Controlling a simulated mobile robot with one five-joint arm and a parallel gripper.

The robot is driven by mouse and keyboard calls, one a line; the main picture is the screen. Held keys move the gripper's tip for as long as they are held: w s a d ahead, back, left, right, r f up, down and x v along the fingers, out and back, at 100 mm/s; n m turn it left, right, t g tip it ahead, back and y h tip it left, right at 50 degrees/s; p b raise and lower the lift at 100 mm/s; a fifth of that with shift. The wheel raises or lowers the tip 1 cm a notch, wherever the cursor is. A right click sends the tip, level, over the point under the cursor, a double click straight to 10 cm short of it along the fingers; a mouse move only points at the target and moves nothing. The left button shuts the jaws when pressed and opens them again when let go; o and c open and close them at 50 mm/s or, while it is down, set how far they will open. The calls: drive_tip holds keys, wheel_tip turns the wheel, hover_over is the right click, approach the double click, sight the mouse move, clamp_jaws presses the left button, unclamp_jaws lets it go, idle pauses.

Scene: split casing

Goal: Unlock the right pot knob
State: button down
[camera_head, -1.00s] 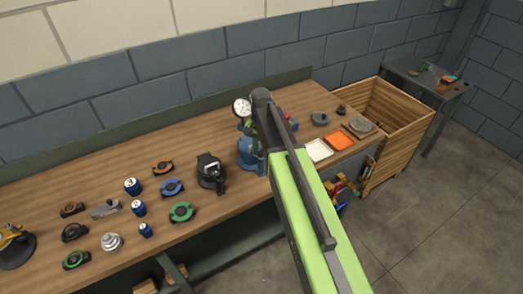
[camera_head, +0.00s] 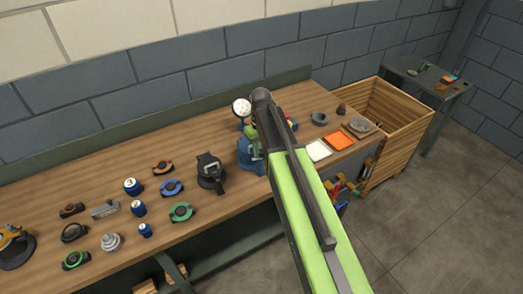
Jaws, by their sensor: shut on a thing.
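A blue casing (camera_head: 248,158) stands on the bench just left of my arm. A round white dial gauge (camera_head: 242,107) rises behind it. My gripper (camera_head: 257,149) is partly in view, pointing down at the right side of the blue casing, and it is shut on a small part there. The fingertips and the right pot knob are mostly hidden by my own arm and are too small to make out, so I cannot tell how the knob is turned.
A black device (camera_head: 210,173) stands close left of the casing. Several small clamps and blue numbered weights lie further left. A white tray (camera_head: 318,151) and an orange tray (camera_head: 339,141) lie to the right. A wooden crate (camera_head: 405,122) stands past the bench end.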

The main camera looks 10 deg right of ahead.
sight(261, 152)
drive_tip(key=shift+n, duration=0.8)
drive_tip(key=c, duration=1.1)
unclamp_jaws()
drive_tip(key=shift+r, duration=0.1)
wheel_tip(261, 152, up, 17)
drive_tip(key=p, duration=1.7)
drive_tip(key=shift+r, duration=0.1)
